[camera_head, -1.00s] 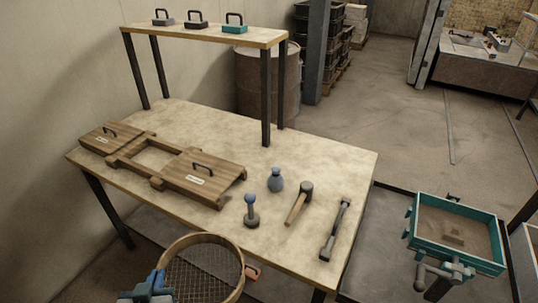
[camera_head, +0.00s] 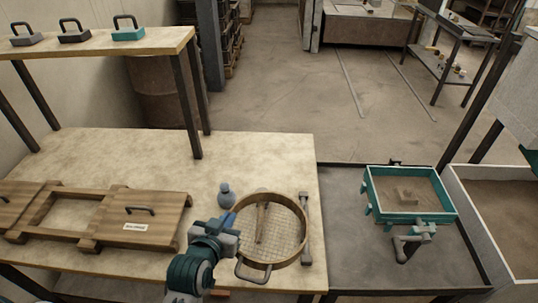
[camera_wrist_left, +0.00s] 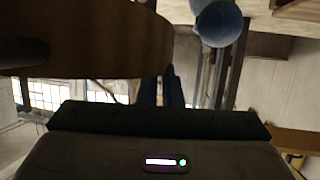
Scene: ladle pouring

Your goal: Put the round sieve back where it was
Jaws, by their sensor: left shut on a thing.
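The round sieve (camera_head: 302,212) has a wooden hoop, a wire mesh and a dark handle loop at its near side. It is held over the right part of the workbench, and a mallet shows through its mesh. My left gripper (camera_head: 230,222) is shut on the left side of its rim. In the left wrist view the sieve's hoop (camera_wrist_left: 100,50) fills the upper left, beside the fingers (camera_wrist_left: 172,88). My right gripper is out of view.
A blue bottle (camera_head: 226,194) stands close behind my left gripper. A metal bar tool (camera_head: 305,245) lies partly behind the sieve's right edge. Wooden frames with a lid (camera_head: 140,221) lie left. A teal sand box (camera_head: 410,195) stands right. A raised shelf (camera_head: 100,44) spans the back left.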

